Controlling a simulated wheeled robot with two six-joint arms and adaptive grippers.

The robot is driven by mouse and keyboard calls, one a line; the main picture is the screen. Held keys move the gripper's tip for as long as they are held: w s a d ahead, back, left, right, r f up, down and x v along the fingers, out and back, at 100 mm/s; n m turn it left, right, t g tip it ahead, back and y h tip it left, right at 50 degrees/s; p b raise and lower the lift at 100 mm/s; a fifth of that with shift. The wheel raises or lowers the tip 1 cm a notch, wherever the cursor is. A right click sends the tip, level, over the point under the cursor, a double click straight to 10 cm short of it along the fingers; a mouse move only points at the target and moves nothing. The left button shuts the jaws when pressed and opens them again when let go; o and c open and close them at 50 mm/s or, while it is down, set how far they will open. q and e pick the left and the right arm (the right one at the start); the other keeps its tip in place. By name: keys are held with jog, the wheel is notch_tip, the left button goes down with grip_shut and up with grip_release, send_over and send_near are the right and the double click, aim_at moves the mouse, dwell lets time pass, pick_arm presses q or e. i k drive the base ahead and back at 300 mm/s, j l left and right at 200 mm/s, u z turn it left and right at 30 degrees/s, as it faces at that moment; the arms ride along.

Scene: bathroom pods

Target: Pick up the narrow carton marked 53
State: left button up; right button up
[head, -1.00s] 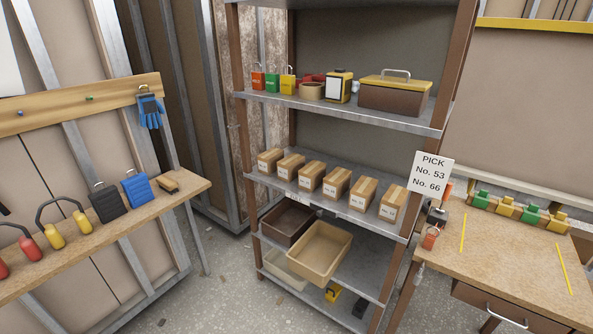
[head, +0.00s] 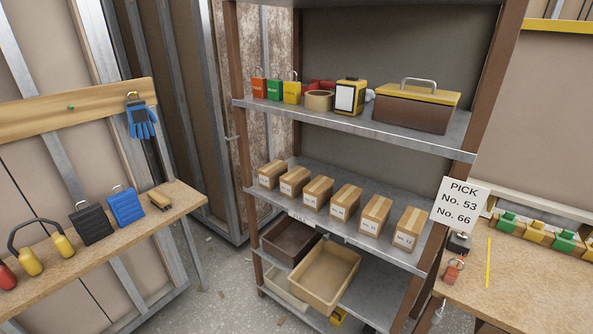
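Several narrow brown cartons with pale tape and white labels stand in a row on the middle shelf (head: 357,237) of the metal rack. They run from the leftmost carton (head: 271,174) to the rightmost carton (head: 409,229). The labels on the two rightmost look like No. 11 and No. 12, but most are too small to read. I cannot tell which carton is marked 53. A white sign (head: 459,203) at the rack's right post reads PICK No. 53, No. 66. Neither of my grippers is in view.
Tan bin (head: 325,277) and dark bin (head: 290,240) sit below the cartons. Workbenches flank the rack, left (head: 130,236) and right (head: 535,275). Floor (head: 222,285) between is clear.

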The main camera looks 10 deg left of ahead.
aim_at(292, 183)
jog(key=i+u, duration=0.35)
jog(key=i+l+u, duration=0.3)
jog(key=i, duration=0.2)
jog(key=j, duration=0.1)
